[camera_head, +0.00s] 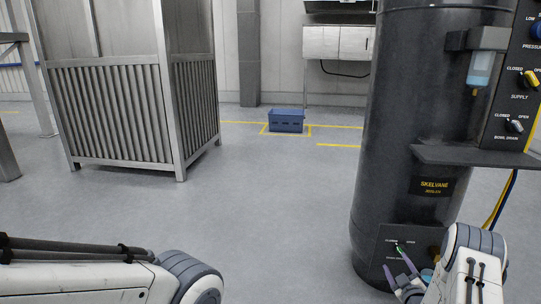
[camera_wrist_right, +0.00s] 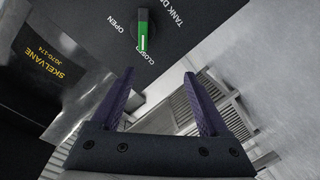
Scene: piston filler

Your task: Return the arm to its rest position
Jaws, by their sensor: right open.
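My right gripper (camera_head: 397,265) is low at the right of the head view, in front of the lower panel of the black tank (camera_head: 410,130). In the right wrist view its two purple fingers (camera_wrist_right: 158,75) are spread apart with nothing between them. The tank drain knob (camera_wrist_right: 143,32) is beyond the fingertips, apart from them. Its green-marked end points toward the CLOSED label. The knob also shows small in the head view (camera_head: 402,249). My left arm crosses the lower left of the head view; its gripper is out of the picture.
A shelf (camera_head: 475,156) juts from the tank above my right arm. A control panel (camera_head: 518,90) with knobs and a yellow-and-blue cable (camera_head: 500,200) are at the far right. A metal cage (camera_head: 120,110) stands left. A blue crate (camera_head: 287,121) sits on open grey floor.

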